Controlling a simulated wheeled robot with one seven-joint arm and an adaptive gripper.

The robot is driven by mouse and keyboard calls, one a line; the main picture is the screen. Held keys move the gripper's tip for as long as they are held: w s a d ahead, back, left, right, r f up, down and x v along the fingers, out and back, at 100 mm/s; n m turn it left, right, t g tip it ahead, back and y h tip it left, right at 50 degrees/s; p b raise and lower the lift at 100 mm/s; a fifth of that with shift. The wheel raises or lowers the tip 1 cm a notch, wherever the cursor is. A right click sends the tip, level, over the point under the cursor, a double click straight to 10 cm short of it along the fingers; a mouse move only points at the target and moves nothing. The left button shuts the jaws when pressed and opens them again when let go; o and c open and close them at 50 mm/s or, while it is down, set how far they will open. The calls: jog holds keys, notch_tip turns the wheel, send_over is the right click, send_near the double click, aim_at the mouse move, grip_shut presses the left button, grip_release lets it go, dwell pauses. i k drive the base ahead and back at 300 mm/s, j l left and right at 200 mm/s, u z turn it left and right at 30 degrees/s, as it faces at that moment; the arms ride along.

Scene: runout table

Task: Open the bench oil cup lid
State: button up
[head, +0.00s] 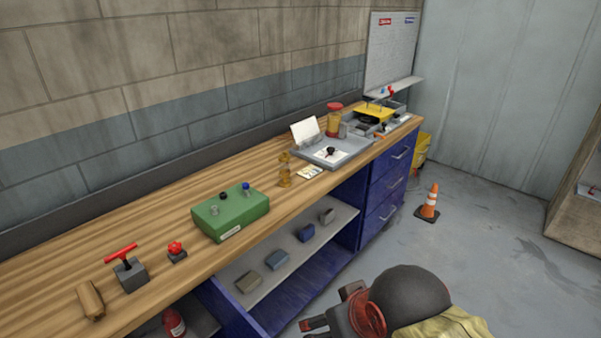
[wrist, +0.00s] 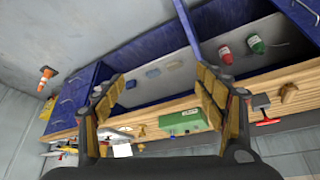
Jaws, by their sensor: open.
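A small brass fitting (head: 285,176), which looks like the oil cup, stands near the front edge of the wooden bench (head: 150,215) in the head view. A brass piece (head: 284,157) at its top seems to be the lid; whether it is shut is too small to tell. In the wrist view a small brass shape (wrist: 140,130) shows between the fingers, left of the green box. My gripper (wrist: 152,72) is open and empty. In the head view it is low at the bottom centre, in front of the bench and well apart from the cup.
A green box (head: 230,213) with knobs stands left of the cup, a grey tray (head: 350,153) right of it. A red T-handle (head: 121,253) and a red knob (head: 176,250) are further left. Blue drawers (head: 390,180) and an open shelf lie below. A cone (head: 429,203) stands on the floor.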

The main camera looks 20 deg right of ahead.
aim_at(284, 157)
jog(key=z, duration=0.25)
jog(key=l, duration=0.6)
jog(key=i+l+z, duration=0.1)
jog(key=l, duration=0.55)
jog(key=i+l, duration=0.15)
jog(key=l, duration=0.45)
jog(key=i+z, duration=0.25)
jog(key=i, duration=0.65)
jog(key=i+j, duration=0.15)
jog(key=j, duration=0.2)
jog(key=i+j, duration=0.15)
jog(key=j, duration=0.25)
jog(key=i+j+z, duration=0.1)
jog(key=j, duration=0.25)
jog(key=i+j, duration=0.15)
jog(key=j, duration=0.25)
